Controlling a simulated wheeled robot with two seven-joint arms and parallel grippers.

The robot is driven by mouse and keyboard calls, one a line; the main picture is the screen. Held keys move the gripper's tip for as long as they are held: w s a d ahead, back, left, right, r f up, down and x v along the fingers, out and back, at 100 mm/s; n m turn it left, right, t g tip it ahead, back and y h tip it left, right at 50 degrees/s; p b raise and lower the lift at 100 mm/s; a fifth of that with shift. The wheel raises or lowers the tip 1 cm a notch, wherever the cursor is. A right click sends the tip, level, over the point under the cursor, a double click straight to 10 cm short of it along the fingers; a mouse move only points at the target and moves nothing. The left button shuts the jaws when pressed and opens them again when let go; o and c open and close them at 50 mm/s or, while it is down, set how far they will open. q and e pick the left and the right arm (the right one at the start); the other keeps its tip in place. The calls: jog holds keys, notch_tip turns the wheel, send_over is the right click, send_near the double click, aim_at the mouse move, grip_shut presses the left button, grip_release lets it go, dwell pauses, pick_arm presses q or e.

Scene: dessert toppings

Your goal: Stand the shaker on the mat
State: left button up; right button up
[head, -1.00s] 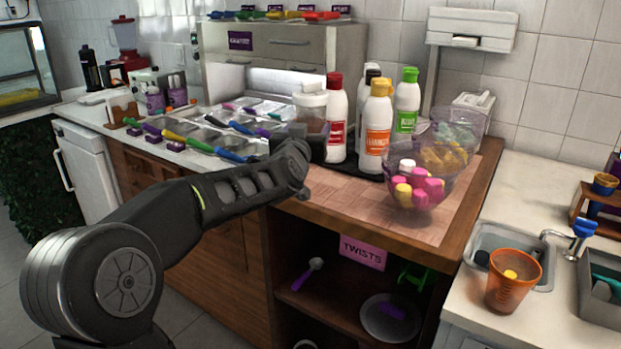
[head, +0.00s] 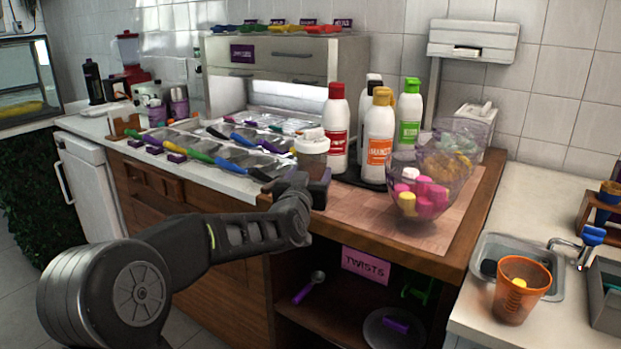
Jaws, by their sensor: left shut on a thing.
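The shaker (head: 312,158) is a small clear jar with a whitish lid and brown contents, upright in the head view. My left gripper (head: 308,186) is shut on it low down, and the dark jaws hide its base. The mat (head: 345,212) is a pinkish, tile-patterned area on the wooden counter, right of the gripper. The shaker is at the mat's left end; I cannot tell whether its base touches the surface. My right gripper is not in view.
Red-, orange- and green-labelled bottles (head: 378,138) stand on a dark tray behind the mat. Clear bowls (head: 415,215), one with pink and yellow pieces, sit at its right. Topping trays with coloured spoons (head: 222,155) lie left. The mat's front middle is clear.

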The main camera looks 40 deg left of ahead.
pick_arm(q)
jog(key=shift+f, duration=0.1)
jog(key=o, duration=1.7)
jog(key=shift+s+d+r, duration=0.1)
jog(key=shift+r, duration=0.1)
jog(key=v, duration=1.2)
